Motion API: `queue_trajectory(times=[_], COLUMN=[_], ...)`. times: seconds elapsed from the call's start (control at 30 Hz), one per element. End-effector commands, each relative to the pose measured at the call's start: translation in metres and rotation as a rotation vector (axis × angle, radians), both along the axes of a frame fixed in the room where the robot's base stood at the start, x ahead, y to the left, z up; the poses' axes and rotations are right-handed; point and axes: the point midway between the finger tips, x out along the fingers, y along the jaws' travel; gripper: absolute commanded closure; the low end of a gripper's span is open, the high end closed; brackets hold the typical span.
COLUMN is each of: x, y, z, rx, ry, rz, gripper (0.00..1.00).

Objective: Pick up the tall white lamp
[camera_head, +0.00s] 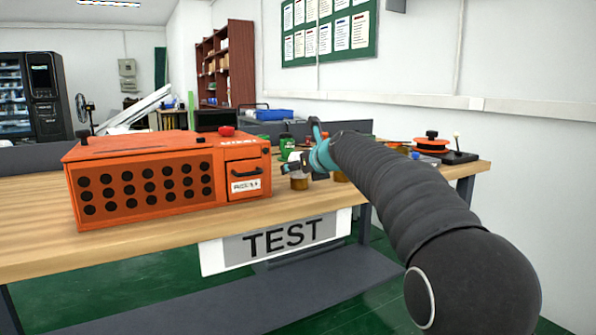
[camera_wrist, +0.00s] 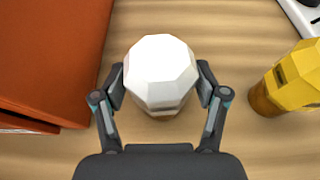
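The white lamp (camera_wrist: 161,72) has a faceted white head, seen from above in the wrist view. My gripper (camera_wrist: 161,88) has one finger on each side of it, both very close to its sides. Whether the fingers press on it or leave a thin gap cannot be told. In the head view my gripper (camera_head: 298,163) is low over the table's front part, beside the orange box. A round brown base (camera_head: 299,183) shows just under it there. The gripper and arm hide most of the lamp in that view.
An orange box (camera_head: 150,180) stands close on the left; its side also shows in the wrist view (camera_wrist: 45,60). A yellow-topped lamp (camera_wrist: 293,80) stands close on the right. A spool (camera_head: 431,145) and a joystick (camera_head: 457,155) are farther right on the wooden table (camera_head: 130,240).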

Motion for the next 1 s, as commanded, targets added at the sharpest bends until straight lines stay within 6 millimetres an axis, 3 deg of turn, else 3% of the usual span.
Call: queue_trajectory(times=[0.03,0.13,0.17,0.47,0.9,1.0], x=[0.000,0.000,0.000,0.000,0.000,0.000], y=[0.000,0.000,0.000,0.000,0.000,0.000], z=[0.000,0.000,0.000,0.005,0.083,0.088], rx=[0.000,0.000,0.000,0.000,0.000,0.000], ry=[0.000,0.000,0.000,-0.001,-0.005,-0.002], rz=[0.000,0.000,0.000,0.000,0.000,0.000], gripper=[0.50,0.75,0.78,0.78,0.78,0.78])
